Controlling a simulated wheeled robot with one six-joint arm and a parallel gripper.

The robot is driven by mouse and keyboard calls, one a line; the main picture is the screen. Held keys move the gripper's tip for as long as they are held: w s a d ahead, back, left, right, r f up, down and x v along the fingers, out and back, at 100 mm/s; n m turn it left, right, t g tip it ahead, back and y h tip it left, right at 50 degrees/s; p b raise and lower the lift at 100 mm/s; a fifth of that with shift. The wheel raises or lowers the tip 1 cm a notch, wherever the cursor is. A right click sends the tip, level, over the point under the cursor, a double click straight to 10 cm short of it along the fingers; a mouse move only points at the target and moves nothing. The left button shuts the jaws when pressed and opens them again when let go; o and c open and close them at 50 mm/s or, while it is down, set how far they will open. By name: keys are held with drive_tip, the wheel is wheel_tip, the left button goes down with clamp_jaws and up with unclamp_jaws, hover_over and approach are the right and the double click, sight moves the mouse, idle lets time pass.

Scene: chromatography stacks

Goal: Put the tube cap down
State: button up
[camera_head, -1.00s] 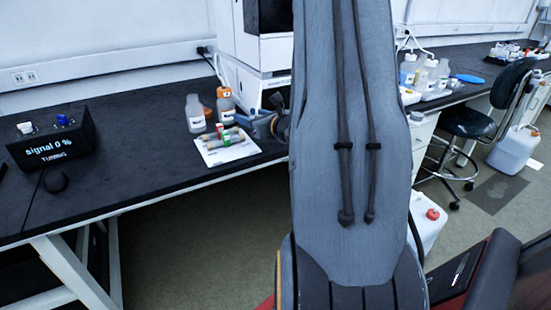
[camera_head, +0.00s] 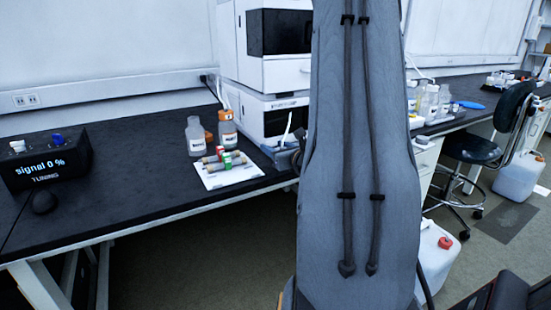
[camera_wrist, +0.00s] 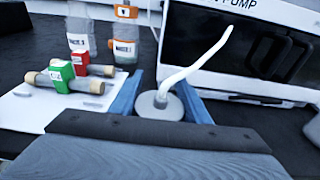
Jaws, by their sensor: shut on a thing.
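The tube cap (camera_wrist: 160,106) is a grey disc with a white bent tube rising from it, seen in the wrist view. My gripper (camera_wrist: 162,100) is shut on it, with one blue finger on each side. The cap's underside is hidden, so I cannot tell whether it touches the bench. In the head view the white tube (camera_head: 287,128) shows just left of my arm, in front of the white instrument; my arm hides most of the gripper.
A white mat (camera_head: 240,177) with red and green clamped tubes lies left of the cap. Behind it stand a clear bottle (camera_head: 195,138) and an orange-capped bottle (camera_head: 227,130). The pump instrument (camera_wrist: 250,50) is close behind the cap. The bench's left-middle (camera_head: 140,165) is clear.

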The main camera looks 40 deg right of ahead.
drive_tip(key=shift+f, duration=1.7)
drive_tip(key=shift+f+b, duration=0.15)
drive_tip(key=shift+b, duration=0.15)
drive_tip(key=o, duration=1.1)
